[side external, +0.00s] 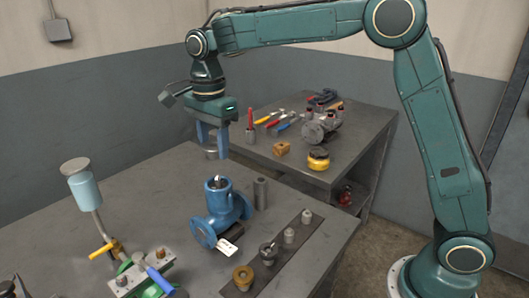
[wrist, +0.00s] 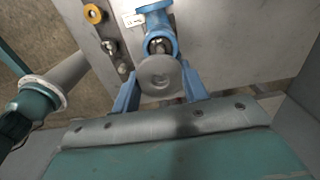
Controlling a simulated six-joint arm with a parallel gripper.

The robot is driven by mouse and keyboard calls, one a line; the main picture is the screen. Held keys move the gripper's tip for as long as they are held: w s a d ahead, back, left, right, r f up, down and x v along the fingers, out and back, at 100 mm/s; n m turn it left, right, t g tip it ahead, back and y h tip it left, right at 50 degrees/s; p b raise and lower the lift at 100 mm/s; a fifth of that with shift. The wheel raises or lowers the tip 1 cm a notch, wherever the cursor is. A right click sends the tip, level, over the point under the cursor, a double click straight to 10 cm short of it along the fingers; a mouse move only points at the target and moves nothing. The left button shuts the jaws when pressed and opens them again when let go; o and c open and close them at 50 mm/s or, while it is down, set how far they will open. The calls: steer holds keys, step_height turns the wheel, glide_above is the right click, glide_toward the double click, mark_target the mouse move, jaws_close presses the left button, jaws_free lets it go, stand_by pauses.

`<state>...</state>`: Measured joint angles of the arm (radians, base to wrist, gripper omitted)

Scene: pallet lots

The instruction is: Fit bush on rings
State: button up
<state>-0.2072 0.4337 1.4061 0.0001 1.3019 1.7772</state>
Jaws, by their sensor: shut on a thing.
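My gripper (side external: 212,154) is shut on a grey round bush (side external: 210,153), held in the air above the bench. In the wrist view the bush (wrist: 161,75) shows as a flanged disc between the two blue fingers. A blue valve body (side external: 220,204) stands upright on the bench below the gripper, with a metal stem in its open top. The wrist view shows the valve body (wrist: 158,22) just past the bush, which partly covers it. The bush is apart from the valve. The rings cannot be made out inside the valve's top.
A grey cylinder (side external: 261,193) stands right of the valve. A dark strip (side external: 257,283) carries several small parts, including a brass ring (side external: 243,277). A clamped green assembly (side external: 152,284) and a pale blue container (side external: 84,187) are at left. Tools lie on the back table (side external: 365,133).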

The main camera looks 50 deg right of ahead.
steer(key=shift+f, duration=0.2)
steer(key=shift+f, duration=2.15)
steer(key=shift+f, duration=1.55)
stand_by(0.5)
steer(key=o, duration=1.5)
steer(key=shift+o, duration=0.2)
steer(key=shift+r, duration=0.15)
steer(key=shift+r, duration=3.35)
steer(key=shift+d, duration=0.1)
